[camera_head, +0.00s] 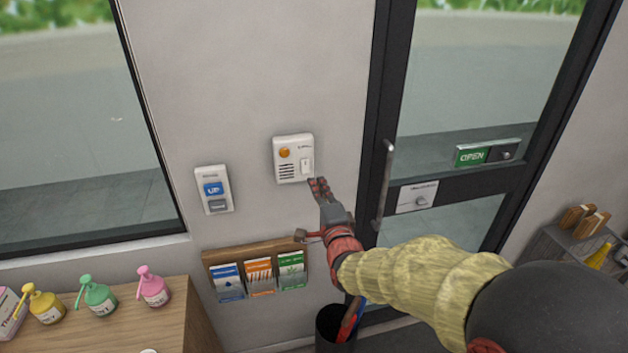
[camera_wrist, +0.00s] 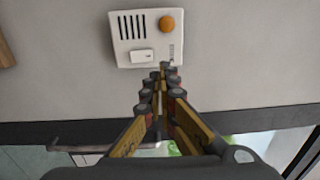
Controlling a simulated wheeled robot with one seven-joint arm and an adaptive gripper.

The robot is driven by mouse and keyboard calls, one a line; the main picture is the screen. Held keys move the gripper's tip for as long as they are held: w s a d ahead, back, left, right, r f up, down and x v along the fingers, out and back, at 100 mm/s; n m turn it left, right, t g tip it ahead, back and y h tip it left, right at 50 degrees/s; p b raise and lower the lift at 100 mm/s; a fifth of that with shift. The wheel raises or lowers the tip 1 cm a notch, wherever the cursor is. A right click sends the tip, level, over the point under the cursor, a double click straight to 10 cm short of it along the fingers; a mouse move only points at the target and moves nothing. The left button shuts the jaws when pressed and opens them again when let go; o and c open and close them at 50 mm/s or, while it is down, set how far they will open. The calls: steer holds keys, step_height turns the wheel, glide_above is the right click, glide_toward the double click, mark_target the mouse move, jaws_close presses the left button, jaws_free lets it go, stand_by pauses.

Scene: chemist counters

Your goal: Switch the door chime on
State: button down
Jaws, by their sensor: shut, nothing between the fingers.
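The door chime (camera_head: 293,158) is a white wall box with an orange round lamp or button, a slotted grille and a white rocker switch (camera_head: 306,166). It also shows in the wrist view (camera_wrist: 128,30), with its switch (camera_wrist: 143,55) near the box edge. My gripper (camera_head: 318,184) is shut and empty, its fingertips just below the switch in the head view. In the wrist view the fingertips (camera_wrist: 163,70) lie beside the switch, at the box edge. I cannot tell whether they touch the box. Which way the rocker is tipped is too small to tell.
An UP switch plate (camera_head: 214,190) is on the wall left of the chime. A leaflet rack (camera_head: 214,258) hangs below. A glass door with a vertical handle (camera_head: 384,185) is at the right. A counter (camera_head: 180,322) with pump bottles stands at lower left.

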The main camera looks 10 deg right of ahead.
steer(key=shift+s+r, duration=0.15)
steer(key=shift+s, duration=1)
